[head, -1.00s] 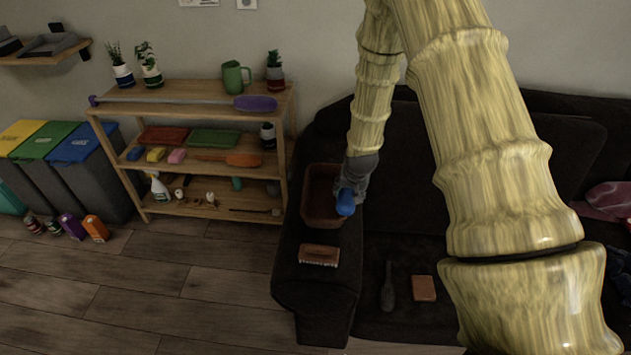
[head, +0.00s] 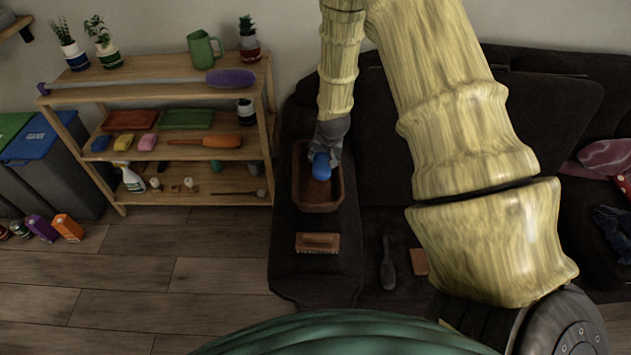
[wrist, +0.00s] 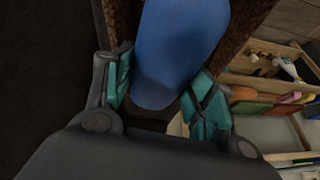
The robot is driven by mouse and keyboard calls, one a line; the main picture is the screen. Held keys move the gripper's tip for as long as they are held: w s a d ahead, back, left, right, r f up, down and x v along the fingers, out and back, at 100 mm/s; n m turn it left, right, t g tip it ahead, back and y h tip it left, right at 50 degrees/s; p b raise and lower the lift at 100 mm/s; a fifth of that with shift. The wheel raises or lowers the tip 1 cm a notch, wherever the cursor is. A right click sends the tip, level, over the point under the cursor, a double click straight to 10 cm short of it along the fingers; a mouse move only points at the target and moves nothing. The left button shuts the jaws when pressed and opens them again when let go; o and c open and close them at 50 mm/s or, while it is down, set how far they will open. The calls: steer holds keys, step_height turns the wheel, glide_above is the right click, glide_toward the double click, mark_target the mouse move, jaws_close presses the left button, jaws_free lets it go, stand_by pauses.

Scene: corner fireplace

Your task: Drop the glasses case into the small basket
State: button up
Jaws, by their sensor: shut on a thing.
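The blue glasses case (head: 320,168) is held by my gripper (head: 322,155), over the small brown basket (head: 318,205) on the sofa's left arm. In the wrist view the blue case (wrist: 178,50) sits between the teal-padded fingers of my gripper (wrist: 160,90), which are shut on it. Brown basket wall (wrist: 258,20) shows behind the case there. I cannot tell how far the case is above the basket's floor, since my gripper and the case hide part of the inside.
A wooden brush (head: 318,243) lies on the sofa arm in front of the basket. A dark hairbrush (head: 388,262) and a brown flat item (head: 418,262) lie on the seat. A wooden shelf (head: 160,92) with plants and tools stands to the left.

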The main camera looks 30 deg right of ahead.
steer(key=shift+f+b, duration=0.6)
steer(key=shift+f, duration=0.65)
steer(key=o, duration=1.1)
steer(key=shift+a, duration=0.1)
steer(key=shift+r, duration=0.1)
steer(key=shift+v, duration=5.95)
